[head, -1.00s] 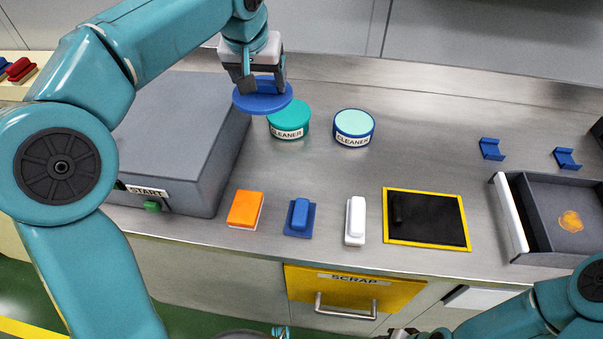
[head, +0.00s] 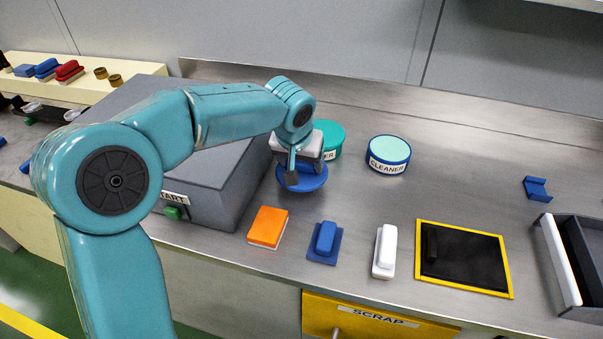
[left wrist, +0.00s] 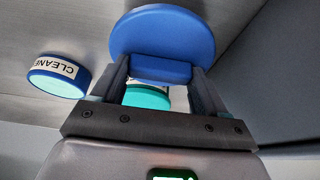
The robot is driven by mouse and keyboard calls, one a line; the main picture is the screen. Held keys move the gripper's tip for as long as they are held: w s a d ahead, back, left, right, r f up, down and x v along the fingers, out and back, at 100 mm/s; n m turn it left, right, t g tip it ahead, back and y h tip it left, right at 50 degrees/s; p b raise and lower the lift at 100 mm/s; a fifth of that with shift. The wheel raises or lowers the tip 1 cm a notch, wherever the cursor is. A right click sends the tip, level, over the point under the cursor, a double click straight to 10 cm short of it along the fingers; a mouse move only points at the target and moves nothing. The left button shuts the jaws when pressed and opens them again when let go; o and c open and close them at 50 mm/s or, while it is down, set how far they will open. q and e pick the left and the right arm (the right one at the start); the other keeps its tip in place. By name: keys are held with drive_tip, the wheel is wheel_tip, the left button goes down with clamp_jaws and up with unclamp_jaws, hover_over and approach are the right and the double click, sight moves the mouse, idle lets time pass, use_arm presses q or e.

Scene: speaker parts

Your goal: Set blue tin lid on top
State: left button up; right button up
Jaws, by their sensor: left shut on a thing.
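My left gripper (head: 303,172) is shut on the blue tin lid (head: 308,184), a round blue disc with a raised grip bar. In the left wrist view the lid (left wrist: 165,38) fills the space beyond my fingers (left wrist: 160,78). In the head view the lid is in front of the teal-topped cleaner tin (head: 330,138), whose label is partly covered by my gripper. A blue cleaner tin (head: 389,154) with a pale mint top stands to the right; it also shows in the left wrist view (left wrist: 60,76). My right gripper is out of view.
A grey START box (head: 220,200) stands left of the lid. An orange block (head: 268,227), a blue-handled piece (head: 325,242), a white block (head: 385,250) and a yellow-edged black mat (head: 465,257) lie along the front. A grey tray (head: 580,265) is at right.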

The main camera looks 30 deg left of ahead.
sight(301, 170)
use_arm(q)
wheel_tip(301, 170, down, 4)
drive_tip(key=shift+r, duration=0.25)
drive_tip(key=shift+f+b, duration=0.15)
drive_tip(key=shift+b, duration=0.25)
drive_tip(key=o, duration=1.1)
drive_tip(key=shift+c, duration=0.2)
